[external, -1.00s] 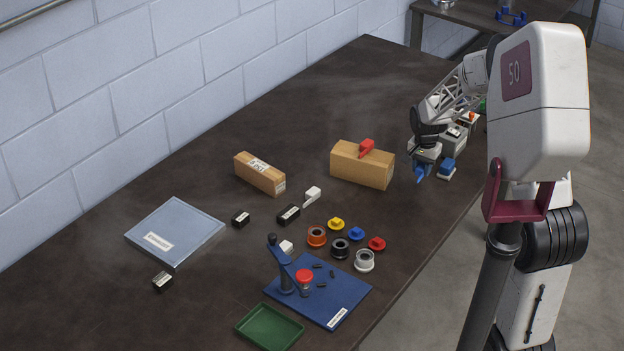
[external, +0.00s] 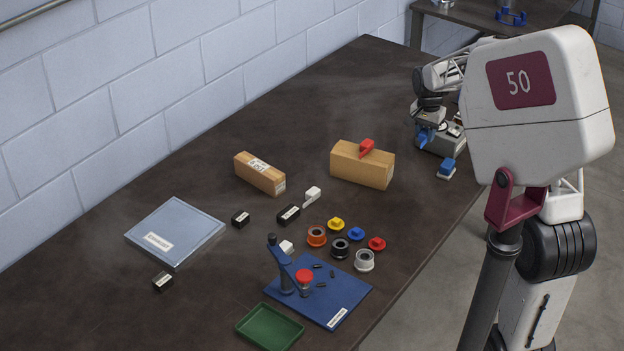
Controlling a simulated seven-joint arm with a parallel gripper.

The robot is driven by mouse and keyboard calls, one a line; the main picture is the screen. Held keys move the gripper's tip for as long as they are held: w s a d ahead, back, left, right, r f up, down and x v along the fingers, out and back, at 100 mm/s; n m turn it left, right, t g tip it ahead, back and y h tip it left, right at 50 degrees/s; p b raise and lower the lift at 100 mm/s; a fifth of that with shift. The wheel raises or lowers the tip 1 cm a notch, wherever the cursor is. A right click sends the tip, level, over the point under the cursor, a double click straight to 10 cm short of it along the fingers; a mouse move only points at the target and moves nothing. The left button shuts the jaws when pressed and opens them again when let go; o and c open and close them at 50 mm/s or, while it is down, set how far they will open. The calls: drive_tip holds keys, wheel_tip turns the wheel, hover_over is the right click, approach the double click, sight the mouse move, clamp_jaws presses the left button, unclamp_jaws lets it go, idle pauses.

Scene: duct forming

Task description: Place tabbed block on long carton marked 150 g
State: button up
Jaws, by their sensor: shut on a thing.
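My gripper (external: 425,142) is at the far right of the table, raised over its surface and partly in front of grey equipment. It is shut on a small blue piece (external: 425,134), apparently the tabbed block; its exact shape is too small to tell. A long, slim brown carton (external: 258,175) with a white label lies near the wall, left of centre. A bulkier brown carton (external: 350,167) stands right of it, with a red tabbed piece (external: 366,147) on top. The print on the cartons is too small to read. My gripper is apart from both.
A blue block on a white base (external: 447,169) sits near the right edge. Small white (external: 312,194) and black (external: 289,214) blocks, several coloured round parts, a blue fixture board (external: 345,292), a green tray (external: 268,328) and a grey-blue panel (external: 190,222) occupy the front.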

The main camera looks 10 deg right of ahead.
drive_tip(key=s+a, duration=0.3)
drive_tip(key=a, duration=3.7)
drive_tip(key=shift+m, duration=0.4)
drive_tip(key=f, duration=0.5)
drive_tip(key=shift+s+f, duration=0.2)
drive_tip(key=shift+f, duration=0.1)
approach(258, 174)
drive_tip(key=w+f, duration=0.1)
drive_tip(key=w+d+f, duration=0.1)
drive_tip(key=w, duration=0.1)
drive_tip(key=w+f, duration=0.1)
drive_tip(key=w, duration=0.1)
drive_tip(key=shift+w+d, duration=0.15)
drive_tip(key=shift+d, duration=0.2)
drive_tip(key=shift+f, duration=1.75)
